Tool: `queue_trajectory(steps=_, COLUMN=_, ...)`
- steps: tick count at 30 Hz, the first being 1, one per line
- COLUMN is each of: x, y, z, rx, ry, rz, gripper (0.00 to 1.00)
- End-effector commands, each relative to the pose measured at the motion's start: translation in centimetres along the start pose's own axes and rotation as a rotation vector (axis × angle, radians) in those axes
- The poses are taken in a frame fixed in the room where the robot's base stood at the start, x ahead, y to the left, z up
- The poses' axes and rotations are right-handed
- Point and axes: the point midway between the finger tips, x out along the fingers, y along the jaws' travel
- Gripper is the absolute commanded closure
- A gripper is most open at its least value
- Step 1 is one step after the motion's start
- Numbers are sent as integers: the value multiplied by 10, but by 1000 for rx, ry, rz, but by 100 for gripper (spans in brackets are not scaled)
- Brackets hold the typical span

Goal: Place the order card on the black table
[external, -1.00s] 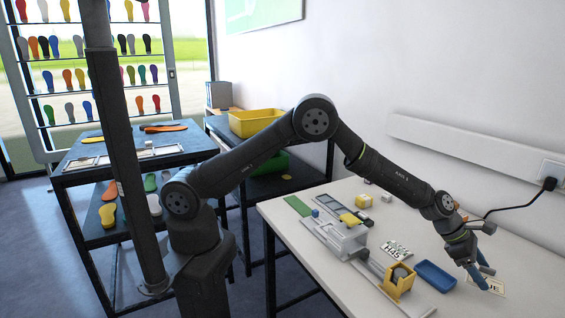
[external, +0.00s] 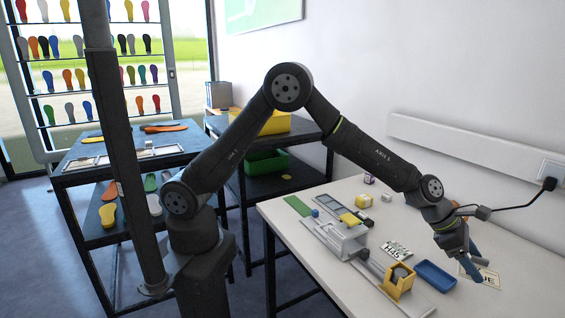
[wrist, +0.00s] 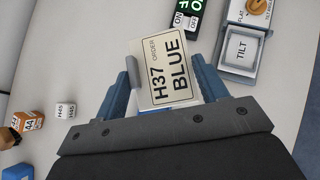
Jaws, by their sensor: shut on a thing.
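The order card (wrist: 168,72), cream with "H37 ORDER BLUE" in black, sits between the blue fingers of my gripper (external: 476,274) in the wrist view. My gripper is shut on it, low at the right end of the white table. In the external view the card (external: 490,274) is partly hidden behind a finger. I cannot tell how far it is off the tabletop. A black-framed table (external: 68,184) with a blue-grey top stands at the left. Another black table (external: 313,130) stands at the back, bearing a yellow bin (external: 292,123).
The white table (external: 278,215) holds a blue tray (external: 436,274), a yellow holder (external: 398,283), a grey fixture (external: 347,241) and another card (external: 397,250). Insoles and trays lie on the left table. A green bin (external: 266,161) is on the back table's lower shelf.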

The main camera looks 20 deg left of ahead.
Motion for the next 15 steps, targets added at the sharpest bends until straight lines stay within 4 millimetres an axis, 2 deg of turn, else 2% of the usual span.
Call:
queue_trajectory(steps=1, x=-11, y=26, z=-8, rx=-28, ry=-1, rz=27, gripper=59)
queue_trajectory(steps=6, x=-52, y=108, z=-44, rx=-122, ry=-4, rz=117, gripper=59)
queue_trajectory(steps=11, x=-98, y=178, z=-84, rx=-211, ry=-7, rz=205, gripper=59)
queue_trajectory(steps=15, x=-142, y=231, z=-124, rx=-289, ry=-10, rz=283, gripper=59)
